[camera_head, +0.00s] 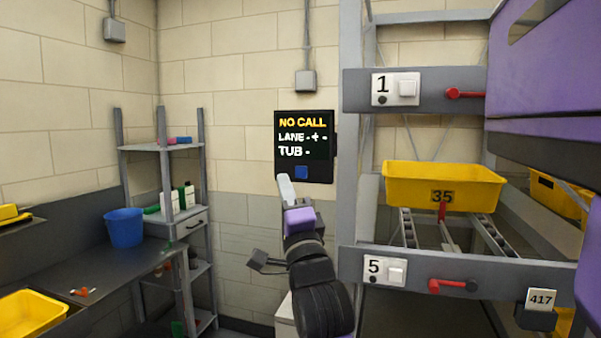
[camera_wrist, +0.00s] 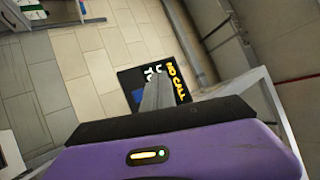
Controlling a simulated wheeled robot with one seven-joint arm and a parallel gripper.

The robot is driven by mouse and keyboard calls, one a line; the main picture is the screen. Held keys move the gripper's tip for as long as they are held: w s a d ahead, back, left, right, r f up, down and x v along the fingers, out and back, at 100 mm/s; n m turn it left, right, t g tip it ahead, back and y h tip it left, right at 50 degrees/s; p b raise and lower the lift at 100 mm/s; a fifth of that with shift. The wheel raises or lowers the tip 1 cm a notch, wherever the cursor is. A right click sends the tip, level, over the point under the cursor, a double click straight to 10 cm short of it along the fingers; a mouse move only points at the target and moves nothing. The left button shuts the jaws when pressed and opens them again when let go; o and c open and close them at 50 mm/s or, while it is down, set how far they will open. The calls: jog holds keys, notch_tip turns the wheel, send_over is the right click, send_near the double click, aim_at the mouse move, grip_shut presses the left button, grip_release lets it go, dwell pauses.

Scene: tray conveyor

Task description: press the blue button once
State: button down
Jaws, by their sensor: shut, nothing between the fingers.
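The panel's screen reads "NO CALL", "LANE - + -" and "TUB -". My gripper (camera_head: 284,180) is shut and empty, its pale fingers pointing up just left of and slightly below the button in the head view. Whether the fingertips touch the panel cannot be told. In the wrist view the shut fingers (camera_wrist: 158,92) overlap the panel (camera_wrist: 130,76) and hide part of its text. A bit of blue (camera_wrist: 137,95) shows beside them.
Right of the panel stands a grey rack (camera_head: 351,200) with a yellow tub (camera_head: 400,190) marked 35, and red handles. Purple structure fills the upper right. A shelf (camera_head: 160,148) and blue bucket (camera_head: 124,229) stand at left. The wall below the panel is bare.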

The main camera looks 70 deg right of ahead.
jog(key=shift+d, duration=0.1)
jog(key=p, duration=0.2)
send_near(296, 167)
jog(key=w+d+r, duration=0.1)
jog(key=w+r, duration=0.2)
jog(key=shift+d+r, duration=0.1)
jog(key=shift+d, duration=0.55)
jog(key=shift+d, duration=0.15)
dwell(1.6)
jog(key=shift+w+d, duration=0.1)
jog(key=shift+d, duration=0.2)
jog(key=shift+d, duration=0.5)
dwell(0.8)
jog(key=shift+a, duration=0.95)
